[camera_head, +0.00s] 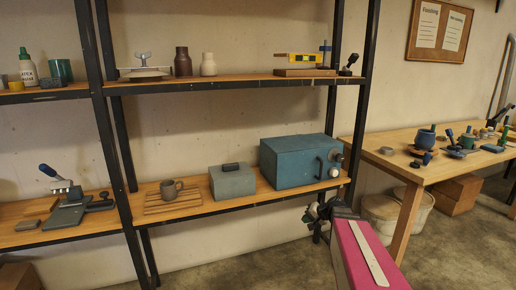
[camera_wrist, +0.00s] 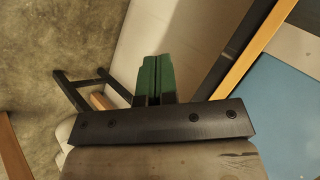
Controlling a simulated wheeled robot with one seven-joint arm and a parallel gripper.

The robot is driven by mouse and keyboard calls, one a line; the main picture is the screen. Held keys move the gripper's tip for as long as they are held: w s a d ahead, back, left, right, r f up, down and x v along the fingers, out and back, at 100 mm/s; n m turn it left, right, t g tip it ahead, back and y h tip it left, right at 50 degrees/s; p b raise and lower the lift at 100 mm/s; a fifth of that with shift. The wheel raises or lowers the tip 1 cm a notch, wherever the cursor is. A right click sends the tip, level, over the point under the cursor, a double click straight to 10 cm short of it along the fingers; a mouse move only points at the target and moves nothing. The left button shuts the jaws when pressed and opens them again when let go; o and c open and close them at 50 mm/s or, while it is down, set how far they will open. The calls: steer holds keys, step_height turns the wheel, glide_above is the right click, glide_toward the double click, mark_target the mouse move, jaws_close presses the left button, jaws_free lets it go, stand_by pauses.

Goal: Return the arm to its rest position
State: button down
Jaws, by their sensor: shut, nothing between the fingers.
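My gripper (camera_head: 314,216) is small and dark in the head view, at the far end of my pink arm link, in front of the right post of the shelf rack. In the wrist view my gripper (camera_wrist: 157,62) shows two green fingers side by side, closed together with nothing between them. The fingers point away over the floor and pale wall. The arm is extended toward the lower shelf's right end, just below the teal box (camera_head: 295,160).
Open floor (camera_head: 455,245) lies at lower right.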

steer(key=s+a+f+n+g+h, duration=0.1)
steer(key=s+f+n+g+h, duration=0.1)
steer(key=s, duration=0.6)
steer(key=s+a+f+n+g+h, duration=0.2)
steer(key=s+g+h, duration=0.2)
steer(key=s, duration=0.4)
steer(key=shift+f+n+h, duration=0.35)
steer(key=shift+n+h, duration=0.05)
steer(key=shift+h, duration=0.4)
